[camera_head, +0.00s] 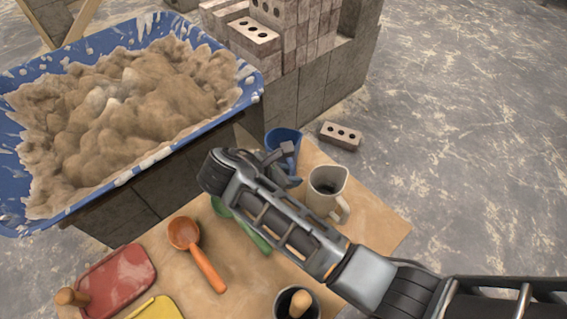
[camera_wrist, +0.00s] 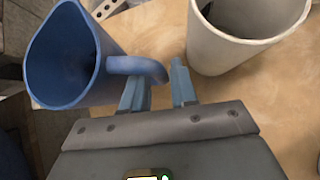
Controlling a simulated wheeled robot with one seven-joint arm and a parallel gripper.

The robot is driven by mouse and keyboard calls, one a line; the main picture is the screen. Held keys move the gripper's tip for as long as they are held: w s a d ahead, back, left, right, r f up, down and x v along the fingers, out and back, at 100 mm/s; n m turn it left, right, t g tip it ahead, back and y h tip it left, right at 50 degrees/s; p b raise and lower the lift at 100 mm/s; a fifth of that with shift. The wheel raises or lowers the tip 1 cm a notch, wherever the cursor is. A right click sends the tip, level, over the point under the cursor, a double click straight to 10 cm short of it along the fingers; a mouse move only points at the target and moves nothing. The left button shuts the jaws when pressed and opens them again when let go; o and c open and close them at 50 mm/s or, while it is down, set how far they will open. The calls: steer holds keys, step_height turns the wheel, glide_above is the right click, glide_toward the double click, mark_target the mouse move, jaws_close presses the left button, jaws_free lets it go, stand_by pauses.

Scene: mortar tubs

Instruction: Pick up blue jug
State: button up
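The blue jug (camera_head: 283,137) stands at the far edge of the wooden board, partly hidden by my gripper in the head view. In the wrist view the blue jug (camera_wrist: 72,55) is at the left, its mouth facing the camera and its hooked handle reaching right. My gripper (camera_wrist: 158,88) is open, with a gap between its two fingers. The handle crosses over the left finger and its end shows in the gap. I cannot tell whether the fingers touch it. In the head view my gripper (camera_head: 287,166) is right at the jug's near side.
A cream jug (camera_head: 327,190) stands close to the right of my gripper. The board (camera_head: 375,225) also holds an orange scoop (camera_head: 197,252), a green tool (camera_head: 250,232), a red float (camera_head: 117,280) and a dark cup (camera_head: 284,303). A blue mortar tub (camera_head: 250,92) and bricks (camera_head: 340,135) are beyond.

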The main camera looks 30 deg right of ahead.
steer(key=shift+x, duration=0.9)
jaws_close()
steer(key=shift+r, duration=0.1)
